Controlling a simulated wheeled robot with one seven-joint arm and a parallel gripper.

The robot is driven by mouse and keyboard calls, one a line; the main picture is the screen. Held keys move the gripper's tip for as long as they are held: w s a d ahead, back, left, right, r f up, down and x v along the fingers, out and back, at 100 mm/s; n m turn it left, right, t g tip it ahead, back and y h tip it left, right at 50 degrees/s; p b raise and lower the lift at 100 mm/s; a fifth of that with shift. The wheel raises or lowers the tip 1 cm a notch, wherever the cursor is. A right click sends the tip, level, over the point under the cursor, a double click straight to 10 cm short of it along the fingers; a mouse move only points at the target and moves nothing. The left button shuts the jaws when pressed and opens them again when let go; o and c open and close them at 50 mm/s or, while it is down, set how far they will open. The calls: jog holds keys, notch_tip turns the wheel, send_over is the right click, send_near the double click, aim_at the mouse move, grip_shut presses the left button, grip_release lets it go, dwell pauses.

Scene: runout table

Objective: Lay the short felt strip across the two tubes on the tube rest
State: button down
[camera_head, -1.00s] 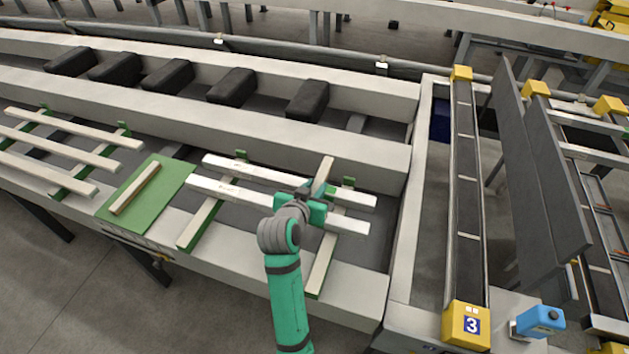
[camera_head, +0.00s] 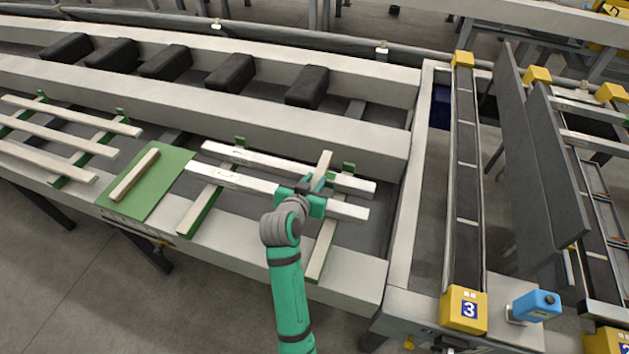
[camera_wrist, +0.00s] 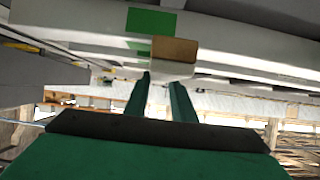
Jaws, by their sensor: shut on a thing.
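The tube rest has green-sided cross bars (camera_head: 322,250) and carries two long pale tubes, a back tube (camera_head: 270,162) and a front tube (camera_head: 235,180). My gripper (camera_head: 314,188) is over the right part of the tubes, shut on a short tan felt strip (camera_head: 323,163). The strip points away from me, crosswise to the tubes, its far end showing past the back tube. My gripper hides its near part. I cannot tell whether it touches the tubes. In the wrist view the strip (camera_wrist: 174,50) shows as a tan block beyond the fingers (camera_wrist: 160,88).
A green mat (camera_head: 168,180) with a longer pale strip (camera_head: 134,174) lies to the left. Another rest with several bars (camera_head: 60,135) stands farther left. Dark blocks (camera_head: 230,72) line the channel behind. A narrow conveyor (camera_head: 467,180) and a blue device (camera_head: 536,306) are at right.

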jog(key=shift+f, duration=0.5)
jog(key=c, duration=1.4)
grip_release()
jog(key=v, duration=1)
jog(key=shift+s+a+r, duration=0.1)
jog(key=shift+s, duration=0.25)
